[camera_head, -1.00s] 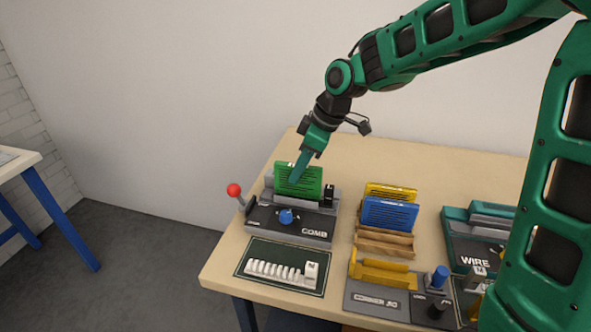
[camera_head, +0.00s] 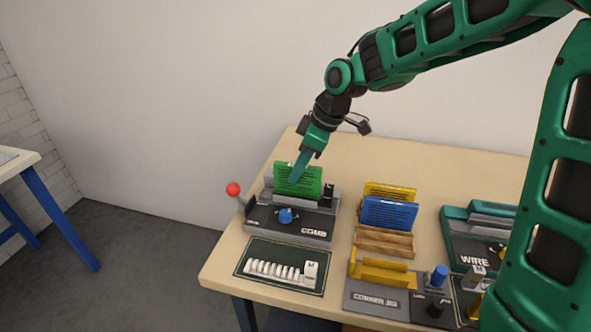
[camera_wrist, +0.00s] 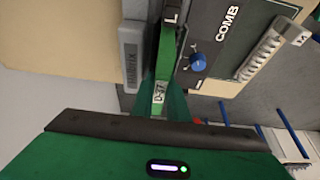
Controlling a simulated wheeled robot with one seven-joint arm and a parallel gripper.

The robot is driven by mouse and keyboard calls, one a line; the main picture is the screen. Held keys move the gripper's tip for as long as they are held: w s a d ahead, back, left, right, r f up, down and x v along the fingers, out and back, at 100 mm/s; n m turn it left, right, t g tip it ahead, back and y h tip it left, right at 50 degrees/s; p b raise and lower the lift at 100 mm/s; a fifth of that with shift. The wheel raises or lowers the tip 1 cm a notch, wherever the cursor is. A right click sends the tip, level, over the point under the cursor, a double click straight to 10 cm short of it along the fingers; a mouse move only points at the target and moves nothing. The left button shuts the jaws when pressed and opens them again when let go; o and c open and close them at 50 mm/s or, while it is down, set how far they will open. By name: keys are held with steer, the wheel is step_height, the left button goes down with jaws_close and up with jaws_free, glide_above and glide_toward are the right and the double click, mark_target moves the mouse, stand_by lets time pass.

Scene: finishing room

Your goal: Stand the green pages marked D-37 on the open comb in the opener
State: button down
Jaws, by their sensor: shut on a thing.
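The green pages (camera_head: 299,183) stand upright in the middle of the grey COMB machine (camera_head: 290,220), the opener. In the wrist view the label D-37 (camera_wrist: 159,92) shows on the edge of the pages (camera_wrist: 165,55). My gripper (camera_head: 295,178) comes down from above and is shut on the green pages. The lower edge of the pages is hidden behind the front of the machine. The open comb inside the opener is not visible, so I cannot tell whether the pages touch it.
The opener has a blue knob (camera_head: 285,216) and a red-ball lever (camera_head: 233,189) at its left. To the right stand blue pages (camera_head: 388,213) and yellow pages (camera_head: 388,189) in a wooden rack (camera_head: 384,241), and a corner jig (camera_head: 378,300).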

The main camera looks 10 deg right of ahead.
steer(key=shift+f, duration=0.5)
steer(key=c, duration=2)
jaws_free()
steer(key=shift+v, duration=5.5)
steer(key=shift+s+d, duration=0.1)
steer(key=shift+d, duration=0.1)
